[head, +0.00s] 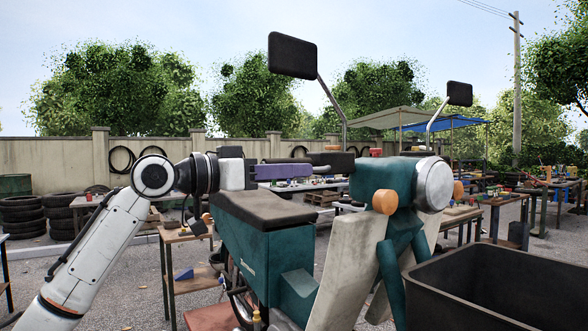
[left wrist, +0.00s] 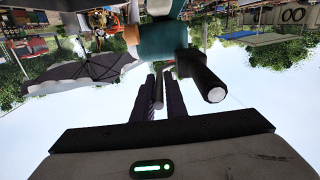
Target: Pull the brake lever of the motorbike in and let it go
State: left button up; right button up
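The teal motorbike (head: 375,180) stands in the middle of the head view, with its round headlight (head: 434,184) facing right. My left gripper (head: 308,168) is at the near handlebar end, its purple fingers pointing right. In the left wrist view, which is upside down, the two dark purple fingers (left wrist: 160,90) lie close together, with the thin grey brake lever (left wrist: 158,90) between them. Whether they touch it is unclear. The black handlebar grip (left wrist: 200,76) with its pale end is beside the fingers, apart from them. My right gripper is in neither view.
A dark open bin (head: 500,285) fills the lower right. The near mirror (head: 293,55) and far mirror (head: 460,93) rise above the bike. The black seat (head: 262,208) is below my left gripper. Worktables and tyre stacks (head: 22,216) stand behind.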

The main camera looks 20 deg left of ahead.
pick_arm(q)
jog(key=o, duration=0.3)
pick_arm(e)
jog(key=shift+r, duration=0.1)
pick_arm(q)
jog(key=shift+a, duration=0.15)
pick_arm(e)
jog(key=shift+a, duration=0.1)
